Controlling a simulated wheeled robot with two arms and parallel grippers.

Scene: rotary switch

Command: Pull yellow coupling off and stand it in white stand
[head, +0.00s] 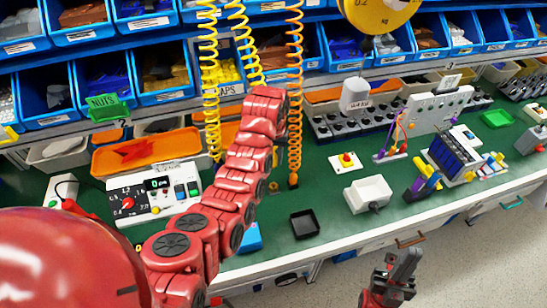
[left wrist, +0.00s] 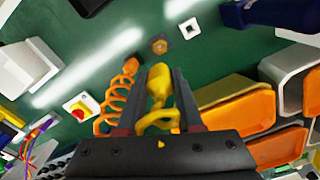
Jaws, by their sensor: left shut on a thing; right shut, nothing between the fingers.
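The yellow coupling (left wrist: 158,86) is between the fingers of my left gripper (left wrist: 166,72), which is shut on it, in the left wrist view. A yellow hose loop (left wrist: 158,119) shows behind it, near the palm. A brass hex fitting (left wrist: 159,46) shows bare on the green bench beyond the coupling's tip, apart from it in the picture. A small white square stand (left wrist: 190,28) with a dark hole is to the right of the fitting. In the head view my red left arm hides the left gripper, coupling and stand. My right gripper (head: 402,270) is shut and empty, low in front of the bench.
An orange coiled hose (head: 294,110) stands close to the coupling, left of it in the left wrist view (left wrist: 115,100).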

